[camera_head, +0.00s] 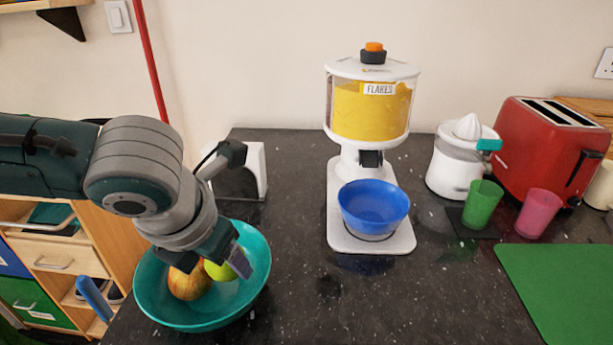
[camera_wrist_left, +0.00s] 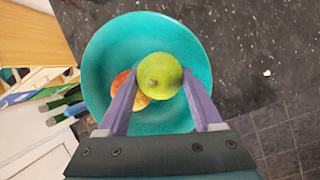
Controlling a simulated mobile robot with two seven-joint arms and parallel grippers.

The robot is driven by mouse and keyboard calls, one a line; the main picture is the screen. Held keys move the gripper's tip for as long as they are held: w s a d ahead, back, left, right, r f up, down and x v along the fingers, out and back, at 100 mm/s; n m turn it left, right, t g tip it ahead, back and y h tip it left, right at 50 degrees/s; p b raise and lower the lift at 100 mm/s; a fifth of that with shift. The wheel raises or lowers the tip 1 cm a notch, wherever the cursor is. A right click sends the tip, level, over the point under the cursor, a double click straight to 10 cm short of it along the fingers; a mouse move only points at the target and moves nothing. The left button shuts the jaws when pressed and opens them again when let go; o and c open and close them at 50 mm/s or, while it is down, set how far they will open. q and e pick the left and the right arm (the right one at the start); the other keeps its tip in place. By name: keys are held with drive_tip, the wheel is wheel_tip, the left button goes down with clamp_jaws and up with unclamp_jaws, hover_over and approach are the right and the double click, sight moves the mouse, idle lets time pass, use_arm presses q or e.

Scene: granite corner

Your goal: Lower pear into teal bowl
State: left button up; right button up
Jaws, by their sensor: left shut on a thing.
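The green pear (camera_head: 220,270) is between the fingers of my left gripper (camera_head: 228,262), which is shut on it. In the left wrist view the pear (camera_wrist_left: 158,74) shows end-on between the two purple fingers of the gripper (camera_wrist_left: 159,84). The teal bowl (camera_head: 258,262) stands on the dark counter at the lower left, and the pear is over its inside; the wrist view also shows the bowl (camera_wrist_left: 98,60) around it. I cannot tell whether the pear touches anything in the bowl. My right gripper is not in view.
A red-yellow fruit (camera_head: 188,284) lies in the bowl, beside and partly under the pear. A flakes dispenser (camera_head: 371,110) with a blue bowl (camera_head: 374,205) stands mid-counter. A juicer (camera_head: 459,165), green cup (camera_head: 481,205), pink cup (camera_head: 538,213) and red toaster (camera_head: 545,140) stand right.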

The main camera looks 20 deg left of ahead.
use_arm(q)
drive_tip(key=shift+f, duration=0.2)
drive_tip(key=o, duration=1.5)
